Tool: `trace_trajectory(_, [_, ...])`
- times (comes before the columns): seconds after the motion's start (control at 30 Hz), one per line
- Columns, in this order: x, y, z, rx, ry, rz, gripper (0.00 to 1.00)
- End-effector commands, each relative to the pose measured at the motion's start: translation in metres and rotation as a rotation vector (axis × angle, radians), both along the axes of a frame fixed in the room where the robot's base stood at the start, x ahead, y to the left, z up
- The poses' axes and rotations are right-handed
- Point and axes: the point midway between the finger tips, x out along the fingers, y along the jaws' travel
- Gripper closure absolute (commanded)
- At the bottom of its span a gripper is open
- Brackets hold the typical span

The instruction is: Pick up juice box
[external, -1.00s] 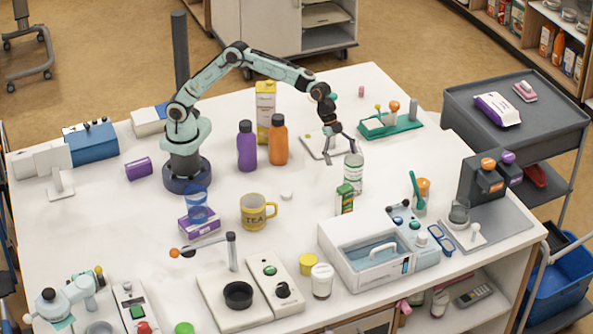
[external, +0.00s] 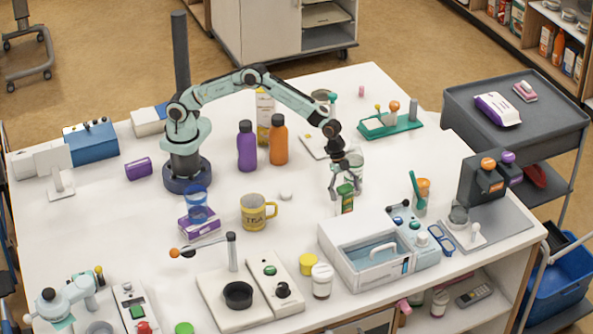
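The juice box (external: 347,205) is a small upright carton, green with an orange-and-white front, on the white table right of the centre. My gripper (external: 345,191) points down at the top of the juice box, with its fingers spread to either side of the carton's upper part. The fingers look open; I cannot tell whether they touch it. A pale canister (external: 356,164) stands just behind the juice box and is partly hidden by my gripper.
A white case with a blue-grey tray (external: 345,265) stands close in front of the juice box. A cup with a teal stick (external: 422,199) is to its right. A yellow TEA mug (external: 254,213) stands to the left, with clear table between.

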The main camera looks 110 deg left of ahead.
Motion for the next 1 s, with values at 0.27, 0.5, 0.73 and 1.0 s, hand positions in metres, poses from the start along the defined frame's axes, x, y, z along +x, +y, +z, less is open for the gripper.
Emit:
trace_trajectory(0.27, [0.000, 0.000, 0.000, 0.000, 0.001, 0.000, 0.89])
trace_trajectory(0.5, [0.000, 0.000, 0.000, 0.000, 0.001, 0.000, 0.89])
trace_trajectory(0.73, [0.001, 0.000, 0.019, 0.000, -0.004, 0.000, 0.89])
trace_trajectory(1.0, [-0.039, 0.003, 0.080, 0.002, -0.006, 0.000, 0.89])
